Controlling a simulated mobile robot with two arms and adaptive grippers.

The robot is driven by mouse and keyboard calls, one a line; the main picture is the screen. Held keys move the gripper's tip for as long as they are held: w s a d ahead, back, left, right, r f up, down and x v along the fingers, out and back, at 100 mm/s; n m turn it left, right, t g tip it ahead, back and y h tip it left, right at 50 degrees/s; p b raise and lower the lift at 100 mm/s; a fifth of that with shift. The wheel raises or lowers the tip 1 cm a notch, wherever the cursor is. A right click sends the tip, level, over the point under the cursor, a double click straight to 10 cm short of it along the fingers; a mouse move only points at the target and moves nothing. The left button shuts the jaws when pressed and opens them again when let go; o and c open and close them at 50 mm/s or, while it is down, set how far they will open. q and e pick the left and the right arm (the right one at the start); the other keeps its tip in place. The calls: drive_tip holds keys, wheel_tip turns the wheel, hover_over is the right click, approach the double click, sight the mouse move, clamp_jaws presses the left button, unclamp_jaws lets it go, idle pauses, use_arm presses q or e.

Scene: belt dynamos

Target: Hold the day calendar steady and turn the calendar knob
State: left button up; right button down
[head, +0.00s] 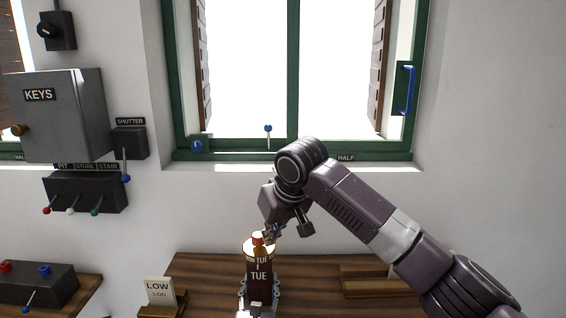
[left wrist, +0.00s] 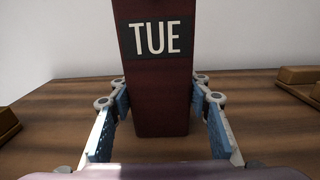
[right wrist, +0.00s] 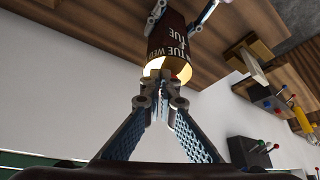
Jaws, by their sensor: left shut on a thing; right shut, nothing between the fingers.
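The day calendar (head: 258,282) is a dark red post standing upright on the wooden desk, its front reading TUE. Its body also fills the middle of the left wrist view (left wrist: 160,100). An orange-red calendar knob (head: 257,239) sits on its pale, bright top. My left gripper (left wrist: 160,92) is shut on the calendar body, one finger on each side. My right gripper (head: 274,234) is shut and empty, its fingertips close beside the knob.
A LOW LOG card (head: 159,291) stands on the desk (head: 205,270) left of the calendar. A wooden tray (head: 372,281) lies to the right, behind my right arm. A green window frame (head: 292,100) is behind. A switch box (head: 85,192) and KEYS cabinet (head: 60,120) hang at left.

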drive_tip(key=shift+w+a, duration=0.1)
drive_tip(key=shift+a, duration=0.1)
drive_tip(key=shift+a, duration=0.15)
idle(0.3)
drive_tip(key=shift+s+a, duration=0.55)
drive_tip(key=shift+a, duration=0.4)
idle(0.3)
drive_tip(key=shift+s, duration=0.15)
